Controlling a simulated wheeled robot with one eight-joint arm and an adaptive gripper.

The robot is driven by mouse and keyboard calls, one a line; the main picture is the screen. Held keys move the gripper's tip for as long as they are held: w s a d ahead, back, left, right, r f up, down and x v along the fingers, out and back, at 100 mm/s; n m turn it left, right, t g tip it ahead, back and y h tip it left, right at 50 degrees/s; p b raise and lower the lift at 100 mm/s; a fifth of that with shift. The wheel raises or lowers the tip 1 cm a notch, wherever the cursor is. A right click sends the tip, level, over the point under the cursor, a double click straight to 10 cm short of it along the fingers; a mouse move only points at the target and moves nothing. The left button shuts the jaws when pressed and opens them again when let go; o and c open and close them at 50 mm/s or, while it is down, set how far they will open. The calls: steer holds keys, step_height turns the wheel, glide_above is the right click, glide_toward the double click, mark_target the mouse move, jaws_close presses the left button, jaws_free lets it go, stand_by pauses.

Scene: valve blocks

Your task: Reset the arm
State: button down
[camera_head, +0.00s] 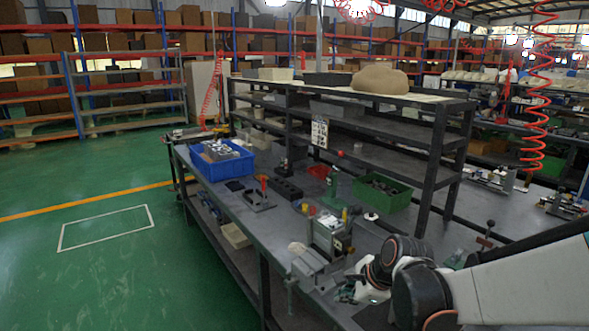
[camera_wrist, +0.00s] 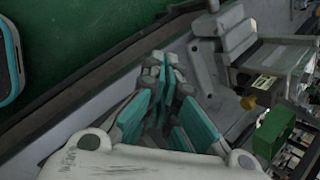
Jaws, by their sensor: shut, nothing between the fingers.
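My gripper (camera_wrist: 165,72) shows in the wrist view with its teal-and-grey fingers brought together and nothing between them. In the head view my gripper (camera_head: 350,291) is partly visible low over the front edge of the workbench (camera_head: 228,205), just right of a grey metal fixture (camera_head: 322,258). My white arm comes in from the right edge. The fixture also shows in the wrist view (camera_wrist: 240,38), up and right of the fingers. I cannot tell how far the fingers are above the bench.
A blue bin (camera_head: 228,168) stands at the bench's far left end. A green bin (camera_head: 383,192) sits behind the fixture. A black block with holes (camera_head: 286,190) lies between them. A shelf rack (camera_head: 425,140) rises along the back. The green floor (camera_head: 110,265) at left is clear.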

steer(key=s+d+r+n+h, duration=0.1)
steer(key=s+d+r+n, duration=0.1)
steer(key=s+n, duration=0.4)
steer(key=s+d+r+n+t+h, duration=0.1)
steer(key=s+d+r+n, duration=0.1)
steer(key=s+r+n, duration=0.2)
steer(key=s+d+r+n+h, duration=0.1)
steer(key=s+d+r+n, duration=0.2)
steer(key=s+n, duration=0.5)
steer(key=s, duration=0.3)
steer(key=shift+s+r+n+t+h, duration=0.15)
steer(key=shift+r+n+t+h, duration=0.15)
steer(key=shift+r+n, duration=0.1)
stand_by(0.3)
